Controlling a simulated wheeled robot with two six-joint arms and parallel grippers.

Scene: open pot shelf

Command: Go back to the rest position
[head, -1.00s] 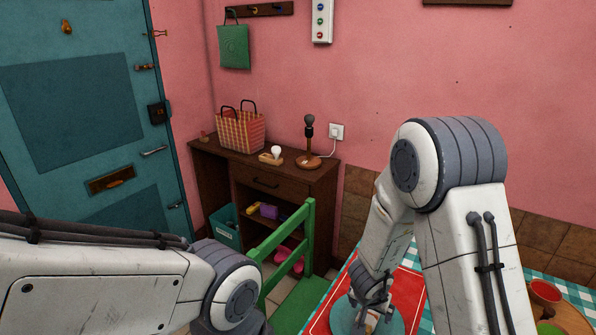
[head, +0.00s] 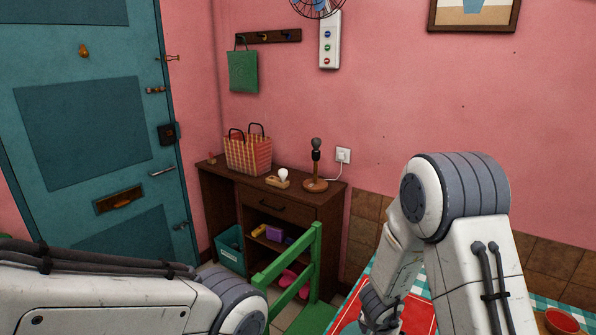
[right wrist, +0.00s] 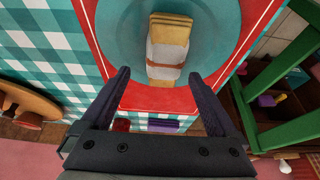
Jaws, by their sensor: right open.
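My right gripper (right wrist: 160,88) is open and empty in the right wrist view, its two dark fingers spread wide. Beyond the fingers, a teal plate (right wrist: 125,40) lies on a red mat (right wrist: 160,99), with a tan stack in a white wrapper (right wrist: 168,50) on it. In the head view my right arm reaches down over the table, and its gripper (head: 381,318) is only partly visible at the bottom edge. My left arm crosses the lower left of the head view; its gripper is out of frame.
A green chair (head: 292,268) stands between my arms. Behind it is a brown desk (head: 310,208) with a checked bag (head: 248,154), a light bulb and a lamp (head: 315,166). A red bowl (head: 561,320) is at lower right. A teal door (head: 85,130) is at left.

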